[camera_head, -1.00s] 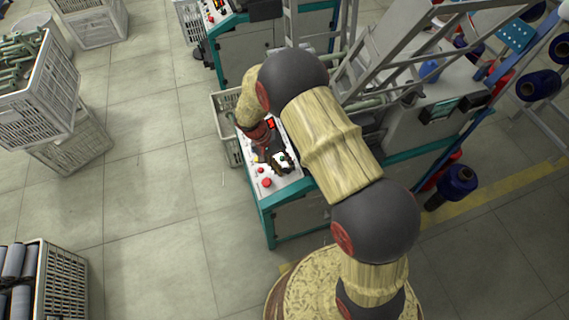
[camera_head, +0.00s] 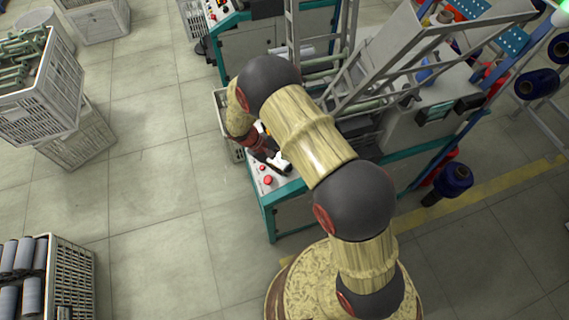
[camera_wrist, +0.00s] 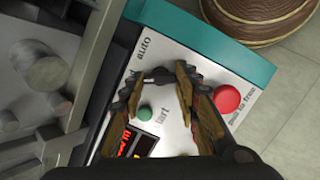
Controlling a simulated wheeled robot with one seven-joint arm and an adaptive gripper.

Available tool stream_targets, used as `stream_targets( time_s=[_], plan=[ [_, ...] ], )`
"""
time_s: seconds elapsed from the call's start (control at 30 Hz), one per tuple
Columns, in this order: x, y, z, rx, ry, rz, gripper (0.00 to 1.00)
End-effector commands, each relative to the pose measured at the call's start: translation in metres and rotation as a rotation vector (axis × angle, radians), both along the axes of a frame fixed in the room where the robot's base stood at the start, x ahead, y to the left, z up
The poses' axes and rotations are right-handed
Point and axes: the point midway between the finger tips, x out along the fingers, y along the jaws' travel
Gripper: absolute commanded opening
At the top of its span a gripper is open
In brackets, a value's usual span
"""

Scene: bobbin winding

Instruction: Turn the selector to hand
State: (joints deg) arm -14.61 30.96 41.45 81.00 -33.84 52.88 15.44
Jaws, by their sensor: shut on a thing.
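The control panel (camera_wrist: 195,60) is white with a teal edge and carries an "auto" label (camera_wrist: 143,48). The selector (camera_wrist: 158,73) is a small dark knob beside that label, mostly hidden between my fingertips; which way it points cannot be told. My gripper (camera_wrist: 160,76) is over the panel with its fingers shut on the selector. In the head view, my gripper (camera_head: 268,156) is low over the panel (camera_head: 259,186), and the selector is hidden there.
A red button (camera_wrist: 227,98) lies right of my fingers, and a green button (camera_wrist: 145,113) lies below the selector, between them. A lit red display (camera_wrist: 124,145) is at lower left. Machine frame parts (camera_wrist: 95,60) rise left of the panel. Grey crates (camera_head: 75,135) stand on the floor at left.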

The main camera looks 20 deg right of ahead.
Motion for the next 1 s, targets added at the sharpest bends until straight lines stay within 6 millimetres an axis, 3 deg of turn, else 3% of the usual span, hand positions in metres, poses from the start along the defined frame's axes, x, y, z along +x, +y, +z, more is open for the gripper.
stream_targets(
  time_s=[0.57, 0.6, 0.9, 1.0],
  plan=[
    [0.001, 0.0009, 0.0001, 0.001, 0.014, 0.036, 0.06],
    [0.001, 0.0009, 0.0001, 0.001, 0.014, 0.036, 0.32],
    [0.0004, 0.0005, 0.0, 0.001, 0.014, 0.034, 0.49],
    [0.0003, 0.0004, -0.0001, 0.001, 0.015, 0.034, 0.5]
  ],
)
